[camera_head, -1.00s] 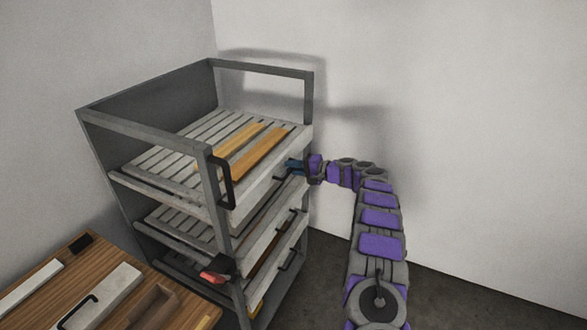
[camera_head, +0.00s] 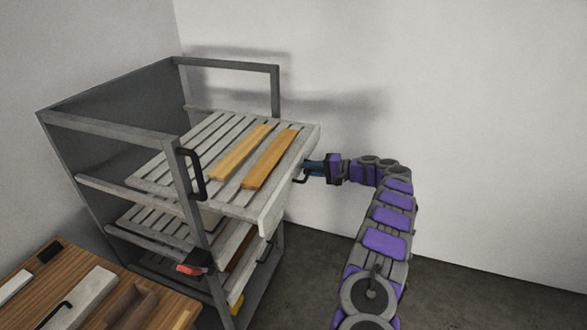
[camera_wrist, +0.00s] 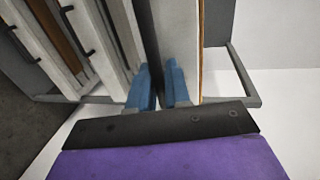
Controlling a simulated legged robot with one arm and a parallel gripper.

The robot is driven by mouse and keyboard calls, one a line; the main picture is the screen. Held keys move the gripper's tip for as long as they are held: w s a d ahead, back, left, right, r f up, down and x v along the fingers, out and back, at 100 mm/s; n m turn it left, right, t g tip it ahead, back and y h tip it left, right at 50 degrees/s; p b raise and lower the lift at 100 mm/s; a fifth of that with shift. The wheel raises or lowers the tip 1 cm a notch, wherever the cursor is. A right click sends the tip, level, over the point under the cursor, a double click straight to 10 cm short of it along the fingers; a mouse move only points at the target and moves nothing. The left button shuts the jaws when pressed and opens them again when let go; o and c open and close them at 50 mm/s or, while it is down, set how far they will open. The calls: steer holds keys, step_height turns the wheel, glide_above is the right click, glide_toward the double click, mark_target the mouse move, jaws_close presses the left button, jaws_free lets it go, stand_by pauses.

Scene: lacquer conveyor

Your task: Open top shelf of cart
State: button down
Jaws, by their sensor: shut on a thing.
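The grey metal cart (camera_head: 108,128) stands at the left with several slatted shelves. Its top shelf (camera_head: 226,192) is slid partly out to the right, past the frame, and carries two wooden planks (camera_head: 268,158). A dark handle sits on the shelf's right front face. My gripper (camera_head: 306,171) is at that handle, and its blue fingers are shut on it. In the wrist view my gripper's blue fingers (camera_wrist: 161,88) are on both sides of a dark bar, beside the pale shelf front. The exact contact is partly hidden.
Lower shelves (camera_head: 160,222) with their own handles sit below, inside the frame. A wooden table (camera_head: 75,285) with loose pieces is at the bottom left. A red item (camera_head: 190,269) is on the cart's near post. A wall stands behind; floor to the right is clear.

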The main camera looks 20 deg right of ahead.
steer(key=s+d, duration=0.2)
steer(key=d, duration=0.1)
steer(key=s+d, duration=0.1)
steer(key=shift+s+d+f, duration=0.2)
steer(key=shift+d+f, duration=0.05)
steer(key=shift+f, duration=0.1)
steer(key=shift+s+d, duration=0.2)
steer(key=shift+d, duration=0.1)
steer(key=c, duration=1.3)
jaws_free()
steer(key=shift+w, duration=0.1)
steer(key=shift+c, duration=0.2)
steer(key=shift+a+r, duration=0.1)
steer(key=shift+r, duration=0.1)
steer(key=p+v, duration=0.3)
steer(key=v, duration=1.4)
steer(key=shift+d, duration=0.25)
